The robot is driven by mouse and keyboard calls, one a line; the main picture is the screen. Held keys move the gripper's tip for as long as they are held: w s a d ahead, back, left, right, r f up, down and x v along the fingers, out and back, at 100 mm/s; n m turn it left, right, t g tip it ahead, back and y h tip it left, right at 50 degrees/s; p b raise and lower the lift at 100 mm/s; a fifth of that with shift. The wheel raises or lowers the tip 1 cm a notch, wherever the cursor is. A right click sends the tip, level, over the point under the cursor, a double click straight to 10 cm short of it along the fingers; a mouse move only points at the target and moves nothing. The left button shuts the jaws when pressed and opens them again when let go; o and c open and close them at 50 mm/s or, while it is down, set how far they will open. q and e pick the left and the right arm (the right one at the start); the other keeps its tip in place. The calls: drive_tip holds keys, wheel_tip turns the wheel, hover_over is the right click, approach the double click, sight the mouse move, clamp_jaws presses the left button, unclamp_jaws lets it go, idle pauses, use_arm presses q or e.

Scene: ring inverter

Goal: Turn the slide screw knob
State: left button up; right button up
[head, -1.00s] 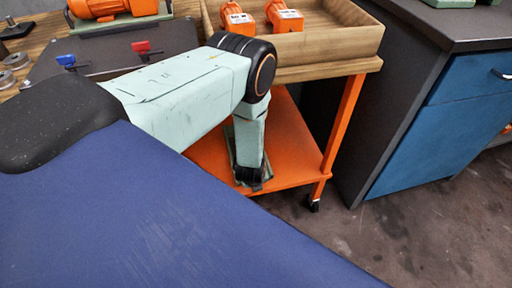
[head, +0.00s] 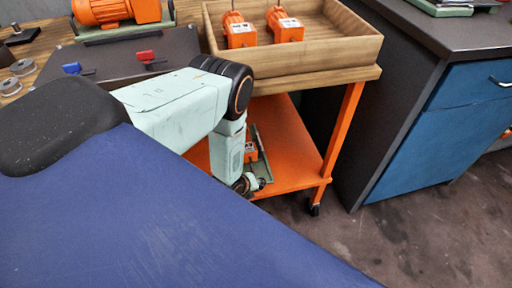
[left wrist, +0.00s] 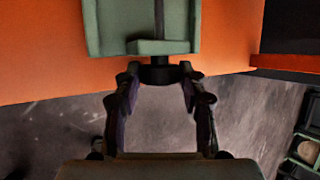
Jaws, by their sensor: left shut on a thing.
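My right gripper is not in view.
The orange shelf (head: 293,163) is bare to the right of the slide. A cart leg (head: 343,127) stands at its right corner. Above is a wooden tray (head: 330,57) with two orange devices. A dark cabinet (head: 405,130) with blue fronts stands at right.

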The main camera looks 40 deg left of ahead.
use_arm(q)
drive_tip(key=shift+s+a+f+n+t+h, duration=0.15)
drive_tip(key=shift+n+t+h, duration=0.15)
drive_tip(key=shift+t+h, duration=0.4)
drive_tip(key=o, duration=1.1)
drive_tip(key=shift+o, duration=0.2)
drive_tip(key=shift+s+r, duration=0.35)
drive_tip(key=shift+r, duration=0.05)
drive_tip(key=s+a+r, duration=0.1)
drive_tip(key=s+r, duration=0.2)
drive_tip(key=s, duration=1.1)
drive_tip(key=shift+s+a, duration=0.3)
drive_tip(key=shift+a, duration=0.05)
